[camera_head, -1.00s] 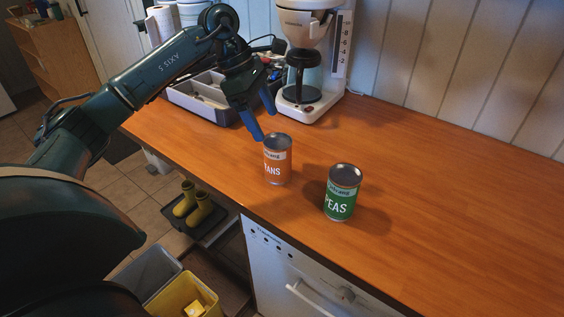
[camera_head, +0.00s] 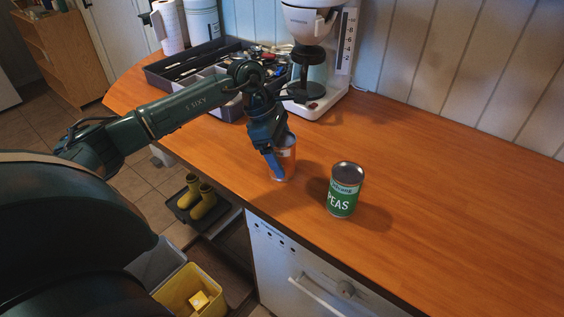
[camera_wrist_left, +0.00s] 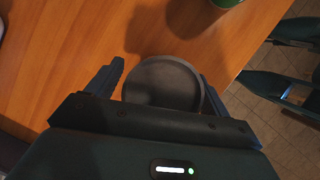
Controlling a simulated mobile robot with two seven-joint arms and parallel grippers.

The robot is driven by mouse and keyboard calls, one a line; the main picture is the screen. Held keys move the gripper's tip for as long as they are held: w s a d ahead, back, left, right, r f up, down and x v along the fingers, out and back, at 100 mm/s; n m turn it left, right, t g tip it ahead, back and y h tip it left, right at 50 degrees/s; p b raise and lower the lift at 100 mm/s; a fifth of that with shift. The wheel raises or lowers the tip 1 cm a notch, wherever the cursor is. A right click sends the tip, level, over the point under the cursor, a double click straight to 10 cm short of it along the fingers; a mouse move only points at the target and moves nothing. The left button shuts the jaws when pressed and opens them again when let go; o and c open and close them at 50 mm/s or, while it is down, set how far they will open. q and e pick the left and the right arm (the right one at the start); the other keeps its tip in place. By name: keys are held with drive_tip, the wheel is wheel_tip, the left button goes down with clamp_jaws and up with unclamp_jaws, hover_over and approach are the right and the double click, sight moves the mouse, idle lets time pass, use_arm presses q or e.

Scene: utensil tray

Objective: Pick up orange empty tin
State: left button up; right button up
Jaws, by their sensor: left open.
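The orange tin (camera_head: 290,157) stands upright on the wooden counter, partly hidden behind my left gripper (camera_head: 279,162). In the left wrist view the tin's round grey top (camera_wrist_left: 163,84) sits between the two blue fingers of the left gripper (camera_wrist_left: 160,85). The fingers are open, one on each side of the tin. The right finger is very near the rim, and I cannot tell if it touches. A gap shows at the left finger.
A green peas tin (camera_head: 343,192) stands to the right of the orange tin. A white coffee maker (camera_head: 318,100) and a utensil tray (camera_head: 160,84) stand behind. The counter's front edge is close by. The counter (camera_head: 450,180) is clear on the right.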

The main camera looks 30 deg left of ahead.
use_arm(q)
drive_tip(key=shift+c, duration=0.4)
drive_tip(key=c, duration=1)
